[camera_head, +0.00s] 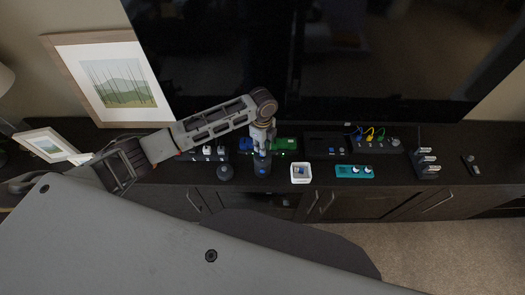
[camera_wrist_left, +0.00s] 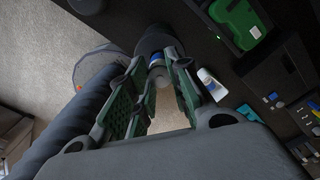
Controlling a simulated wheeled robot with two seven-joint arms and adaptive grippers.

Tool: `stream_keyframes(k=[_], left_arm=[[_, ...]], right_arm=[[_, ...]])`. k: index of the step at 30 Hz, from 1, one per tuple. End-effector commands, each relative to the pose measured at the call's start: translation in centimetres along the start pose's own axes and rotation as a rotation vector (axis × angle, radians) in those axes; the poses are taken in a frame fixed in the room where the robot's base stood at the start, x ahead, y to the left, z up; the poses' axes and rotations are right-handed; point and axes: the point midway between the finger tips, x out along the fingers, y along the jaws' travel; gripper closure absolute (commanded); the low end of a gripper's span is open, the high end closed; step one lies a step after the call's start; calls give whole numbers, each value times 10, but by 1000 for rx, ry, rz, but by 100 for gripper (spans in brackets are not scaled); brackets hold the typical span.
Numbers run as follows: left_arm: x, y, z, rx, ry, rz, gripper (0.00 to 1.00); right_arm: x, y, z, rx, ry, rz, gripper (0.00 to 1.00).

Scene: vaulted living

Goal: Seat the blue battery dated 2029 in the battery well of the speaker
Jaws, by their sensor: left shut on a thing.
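My left gripper (camera_head: 262,147) points down over a dark round body (camera_head: 262,168), which looks like the speaker, near the front edge of the cabinet top. In the left wrist view the gripper (camera_wrist_left: 158,82) is shut on a blue and silver cylinder, the battery (camera_wrist_left: 156,62). The battery's far end meets or overlaps the dark round body (camera_wrist_left: 146,36); I cannot tell how deep it sits. The date on the battery cannot be read. My right gripper is not in view.
A white tray (camera_head: 301,180) with a blue item stands to the right. Beyond it is a teal holder (camera_head: 343,171). A green item (camera_head: 285,143) lies behind. A dark puck (camera_head: 225,172) is to the left. The television (camera_head: 330,60) bounds the back; framed pictures (camera_head: 110,80) stand left.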

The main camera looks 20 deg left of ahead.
Motion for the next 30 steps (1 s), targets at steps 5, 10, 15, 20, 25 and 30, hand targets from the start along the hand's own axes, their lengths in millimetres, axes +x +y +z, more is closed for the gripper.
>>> stream_keyframes(k=[5, 10, 15, 20, 25, 30], left_arm=[[2, 0, 0, 0, 0, 0, 100], [16, 1, 0, 0, -1, 2, 100], [33, 0, 0, -1, 0, 1, 100], [38, 0, 0, 0, 0, 0, 100], [37, 0, 0, 0, 0, 0, 100], [40, 0, 0, 0, 0, 0, 100]], right_arm=[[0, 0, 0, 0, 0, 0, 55], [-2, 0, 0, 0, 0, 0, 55], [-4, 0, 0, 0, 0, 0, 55], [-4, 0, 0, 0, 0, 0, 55], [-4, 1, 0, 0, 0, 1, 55], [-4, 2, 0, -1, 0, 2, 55]])
